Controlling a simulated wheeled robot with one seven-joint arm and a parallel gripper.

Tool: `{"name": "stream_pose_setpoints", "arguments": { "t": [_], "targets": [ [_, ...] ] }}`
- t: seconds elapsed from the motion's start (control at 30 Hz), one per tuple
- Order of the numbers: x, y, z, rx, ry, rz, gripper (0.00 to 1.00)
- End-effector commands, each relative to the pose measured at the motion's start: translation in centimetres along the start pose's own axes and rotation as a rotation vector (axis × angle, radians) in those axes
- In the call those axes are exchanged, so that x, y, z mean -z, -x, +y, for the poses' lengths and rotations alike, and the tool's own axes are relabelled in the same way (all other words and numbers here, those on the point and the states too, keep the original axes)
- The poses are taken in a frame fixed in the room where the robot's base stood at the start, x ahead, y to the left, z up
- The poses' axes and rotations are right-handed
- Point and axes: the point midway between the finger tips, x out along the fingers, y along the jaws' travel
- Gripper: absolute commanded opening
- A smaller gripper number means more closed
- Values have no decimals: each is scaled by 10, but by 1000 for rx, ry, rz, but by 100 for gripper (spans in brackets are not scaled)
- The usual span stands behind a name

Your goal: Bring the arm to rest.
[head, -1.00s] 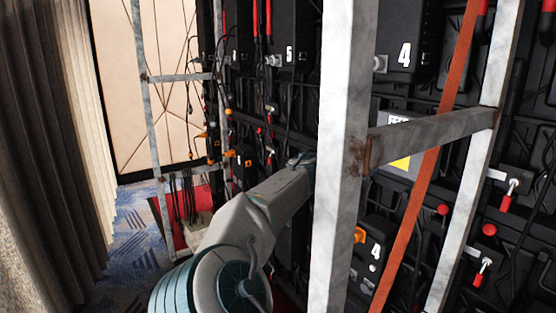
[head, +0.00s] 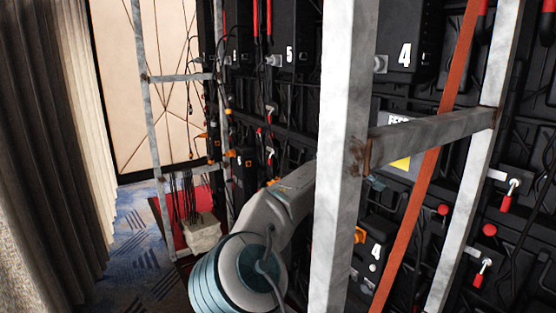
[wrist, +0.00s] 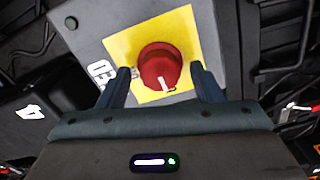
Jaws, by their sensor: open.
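My gripper (wrist: 161,70) is open in the wrist view, with its two dark fingers apart. A red rotary knob (wrist: 153,63) with a white mark at its lower edge shows between the fingertips. Whether the fingers touch it cannot be told. The knob sits on a yellow plate (wrist: 117,43) on a grey box (wrist: 88,22). In the head view my arm (head: 285,200) reaches up to the right and passes behind the pale metal post (head: 340,130). My gripper is mostly hidden there. Part of the yellow plate (head: 401,163) shows right of the post.
A grey crossbar (head: 430,135) and an orange strap (head: 428,160) cross in front of the black wall panels. Red-handled levers (head: 507,200) stand at the right. A pale block (head: 202,233) with cables sits on the floor. Curtains (head: 50,150) hang at the left.

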Motion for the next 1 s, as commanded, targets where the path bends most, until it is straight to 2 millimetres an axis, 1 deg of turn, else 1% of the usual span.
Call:
{"name": "stream_pose_setpoints", "arguments": {
  "t": [0.2, 0.6, 0.8, 1.0],
  "targets": [
    [0, 0, 1, -1, -214, 0, 60],
    [0, 0, 2, 0, -574, -1, 60],
    [0, 0, 2, -1, -714, -1, 60],
    [0, 0, 1, 0, -783, 0, 60]
  ]
}}
